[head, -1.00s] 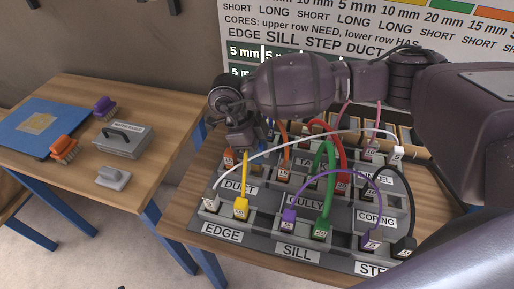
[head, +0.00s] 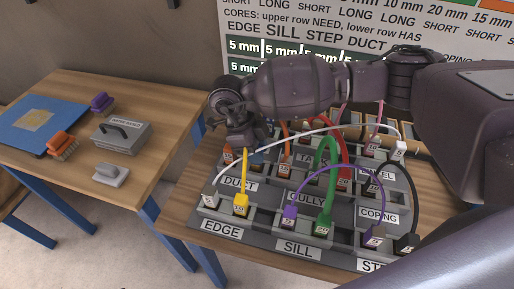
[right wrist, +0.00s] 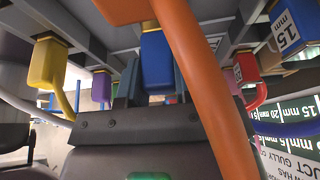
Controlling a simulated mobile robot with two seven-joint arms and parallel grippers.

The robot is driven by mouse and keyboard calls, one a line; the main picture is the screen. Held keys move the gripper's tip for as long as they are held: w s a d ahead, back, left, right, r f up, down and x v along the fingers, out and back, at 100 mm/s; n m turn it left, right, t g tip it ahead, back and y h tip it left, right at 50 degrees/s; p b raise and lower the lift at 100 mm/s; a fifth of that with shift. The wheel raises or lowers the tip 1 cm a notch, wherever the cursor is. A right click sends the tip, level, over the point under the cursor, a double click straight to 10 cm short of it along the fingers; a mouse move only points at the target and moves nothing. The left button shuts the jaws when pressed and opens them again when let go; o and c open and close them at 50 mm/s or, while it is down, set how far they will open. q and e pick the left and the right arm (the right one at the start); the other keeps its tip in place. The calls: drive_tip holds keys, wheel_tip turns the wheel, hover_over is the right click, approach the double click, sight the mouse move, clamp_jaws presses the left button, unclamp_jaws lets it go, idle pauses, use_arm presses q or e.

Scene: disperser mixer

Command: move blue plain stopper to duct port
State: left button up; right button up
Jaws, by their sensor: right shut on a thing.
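My right gripper (head: 250,147) points down over the back left of the grey port panel (head: 268,219), behind the DUCT label (head: 238,184). It is shut on the blue stopper (right wrist: 157,62), which sits between the two fingers in the right wrist view. In the head view, a little blue of the stopper (head: 258,157) shows below the gripper, close to the DUCT row. In the right wrist view its far end meets the grey panel; how deep it sits in a port cannot be told. The duct port itself is largely hidden. My left gripper is not in view.
An orange cable (right wrist: 190,60) crosses close in front of the right wrist camera. Yellow (right wrist: 48,65), purple (right wrist: 101,86) and red (right wrist: 246,75) plugs stand near the gripper. A white cable (head: 285,139) arches across the panel. A side table (head: 165,100) holds brushes and a grey box.

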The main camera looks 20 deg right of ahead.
drive_tip(key=shift+f+b, duration=0.45)
drive_tip(key=shift+f, duration=0.5)
drive_tip(key=o, duration=1)
drive_tip(key=shift+r, duration=0.1)
drive_tip(key=v, duration=1)
drive_tip(key=shift+r, duration=0.35)
drive_tip(key=shift+a, duration=0.1)
